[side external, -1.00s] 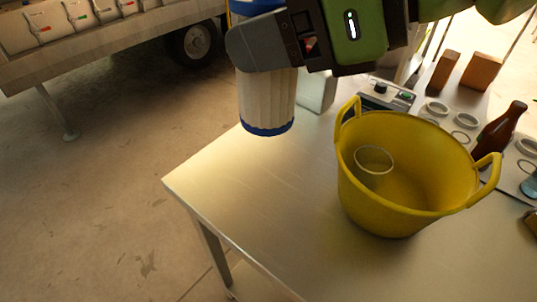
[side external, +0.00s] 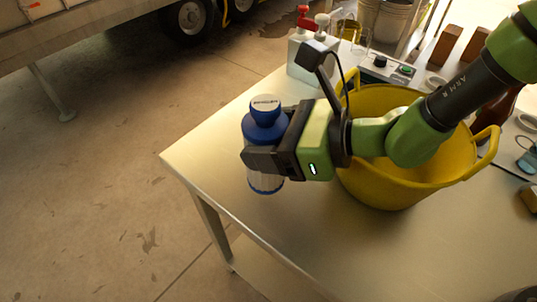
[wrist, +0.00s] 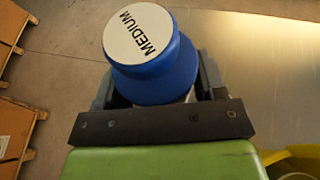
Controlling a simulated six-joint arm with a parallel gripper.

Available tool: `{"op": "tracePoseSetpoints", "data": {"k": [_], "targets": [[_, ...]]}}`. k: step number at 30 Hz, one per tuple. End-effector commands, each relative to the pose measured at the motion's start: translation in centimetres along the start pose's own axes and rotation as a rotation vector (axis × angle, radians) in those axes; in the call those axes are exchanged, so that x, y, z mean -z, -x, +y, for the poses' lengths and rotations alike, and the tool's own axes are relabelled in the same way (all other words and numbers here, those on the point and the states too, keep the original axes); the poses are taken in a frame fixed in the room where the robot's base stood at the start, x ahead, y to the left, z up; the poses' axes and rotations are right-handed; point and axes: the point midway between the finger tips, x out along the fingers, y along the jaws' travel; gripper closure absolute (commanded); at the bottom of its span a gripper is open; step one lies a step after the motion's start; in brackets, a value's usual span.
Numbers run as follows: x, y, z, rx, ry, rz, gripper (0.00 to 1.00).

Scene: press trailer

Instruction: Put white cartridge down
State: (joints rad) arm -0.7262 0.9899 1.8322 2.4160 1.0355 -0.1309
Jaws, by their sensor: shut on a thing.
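The white cartridge (side external: 265,183) has a blue cap with a round label and a blue band at its foot. It stands upright in my gripper (side external: 258,160), near the left edge of the metal table.
A yellow tub (side external: 400,197) stands right of the cartridge, under my arm. A dispenser with a red top (side external: 301,62) stands behind. The table (side external: 300,240) is bare in front and to the left, and its left edge is close to the cartridge.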

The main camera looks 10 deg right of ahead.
Motion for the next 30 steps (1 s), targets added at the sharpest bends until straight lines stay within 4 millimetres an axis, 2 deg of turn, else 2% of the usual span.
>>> {"op": "tracePoseSetpoints", "data": {"k": [3, 7, 30], "targets": [[1.9, -0.8, 0.0, 0.0, -0.002, 0.003, 0.7], [3.2, -1.3, 0.0, 0.0, -0.002, 0.001, 0.7], [4.5, -1.9, 0.0, 0.0, -0.001, -0.001, 0.7]]}}
